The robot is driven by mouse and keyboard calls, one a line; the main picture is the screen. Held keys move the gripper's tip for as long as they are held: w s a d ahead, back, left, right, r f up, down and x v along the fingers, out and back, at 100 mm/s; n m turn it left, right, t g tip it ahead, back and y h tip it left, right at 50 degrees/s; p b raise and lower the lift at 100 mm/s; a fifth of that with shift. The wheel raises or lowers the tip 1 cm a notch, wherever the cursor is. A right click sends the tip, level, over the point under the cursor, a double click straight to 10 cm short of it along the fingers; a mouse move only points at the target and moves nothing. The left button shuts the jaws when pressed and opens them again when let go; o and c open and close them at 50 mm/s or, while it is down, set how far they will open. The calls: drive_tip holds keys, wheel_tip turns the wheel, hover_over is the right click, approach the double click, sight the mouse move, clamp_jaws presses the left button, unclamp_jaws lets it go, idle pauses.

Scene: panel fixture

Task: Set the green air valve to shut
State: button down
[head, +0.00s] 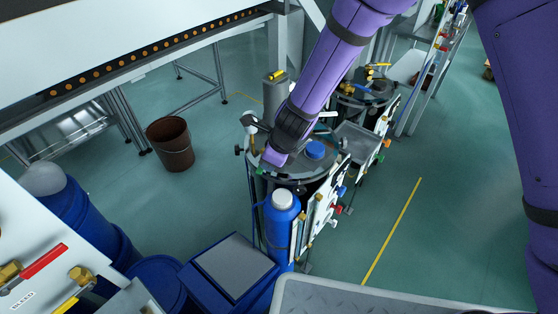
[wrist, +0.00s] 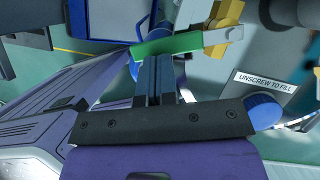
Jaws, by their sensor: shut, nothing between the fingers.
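The green valve handle (wrist: 168,46) is a flat lever in the wrist view, lying nearly level just beyond my fingertips. Its right end meets a grey plate and a yellow fitting (wrist: 234,24). My gripper (wrist: 157,62) is shut with its dark blue fingers together and nothing between them. The fingertips overlap the lever's lower edge in the picture; I cannot tell whether they touch it. In the head view a small green piece (head: 261,171) shows beside the end of my purple arm, over the round tank top; the fingers are hard to make out there.
A label "UNSCREW TO FILL" (wrist: 265,83) and a blue knob (wrist: 262,111) sit right of my fingers. In the head view, a blue bottle (head: 281,220) stands in front of the tank (head: 320,178), and a blue cap (head: 316,149) is on top. Open floor lies to the right.

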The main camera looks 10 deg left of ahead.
drive_tip(key=shift+s+a, duration=0.15)
drive_tip(key=shift+a, duration=1.1)
